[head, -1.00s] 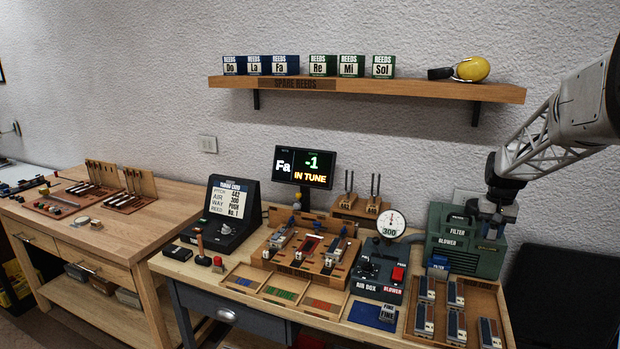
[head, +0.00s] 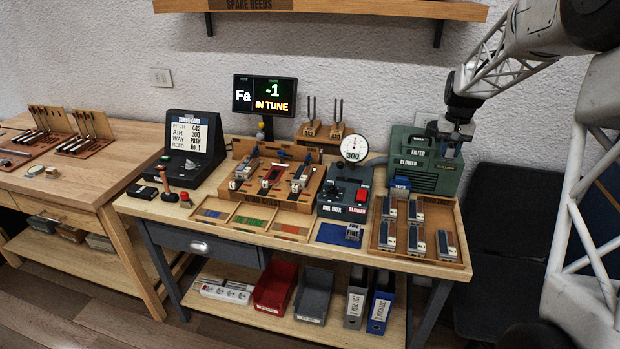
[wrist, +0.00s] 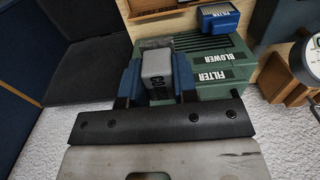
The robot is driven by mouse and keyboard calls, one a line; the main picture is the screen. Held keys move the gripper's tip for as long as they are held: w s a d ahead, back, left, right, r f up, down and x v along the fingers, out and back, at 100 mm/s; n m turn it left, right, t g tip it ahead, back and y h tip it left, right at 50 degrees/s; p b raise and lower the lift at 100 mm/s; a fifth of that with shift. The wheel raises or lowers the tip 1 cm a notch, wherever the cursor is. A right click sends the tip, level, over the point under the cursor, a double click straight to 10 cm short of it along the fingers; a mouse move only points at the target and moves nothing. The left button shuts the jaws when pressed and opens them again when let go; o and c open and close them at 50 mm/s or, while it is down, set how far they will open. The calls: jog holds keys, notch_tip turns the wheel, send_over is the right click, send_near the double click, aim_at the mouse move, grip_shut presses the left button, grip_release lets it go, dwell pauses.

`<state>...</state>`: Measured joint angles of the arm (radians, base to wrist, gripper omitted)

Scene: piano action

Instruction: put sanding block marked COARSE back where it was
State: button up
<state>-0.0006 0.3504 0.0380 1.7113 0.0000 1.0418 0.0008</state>
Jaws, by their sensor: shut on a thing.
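My gripper (head: 453,146) is shut on a grey sanding block (wrist: 157,68) in the wrist view. Its label is cut off by the angle and starts with "CO". The gripper holds the block in the air by the green blower box (head: 428,172), at its upper right in the head view; the block is too small to make out clearly there. A second block marked FINE (head: 353,232) sits on the right part of a blue mat (head: 330,234) near the bench's front edge. The left part of the mat is bare.
Right of the mat is a wooden tray (head: 381,248) with several reed blocks. Behind the mat stands the air box (head: 336,205) with a round gauge (head: 353,149). Left is a compartment tray (head: 226,224). A shelf (head: 350,8) hangs above.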

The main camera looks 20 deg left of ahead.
jog(key=shift+s+a+f, duration=0.2)
jog(key=shift+s+a, duration=0.1)
jog(key=shift+a, duration=0.2)
jog(key=s+a+f, duration=0.5)
jog(key=s+a, duration=0.3)
jog(key=s, duration=0.2)
jog(key=s+a+f, duration=0.5)
jog(key=s+a, duration=0.3)
jog(key=s, duration=0.3)
jog(key=s+a+f, duration=0.5)
jog(key=s+a, duration=0.3)
jog(key=s, duration=0.3)
jog(key=shift+a, duration=0.15)
send_over(328, 233)
jog(key=shift+w+f, duration=0.1)
jog(key=shift+f, duration=0.6)
jog(key=shift+f, duration=1.75)
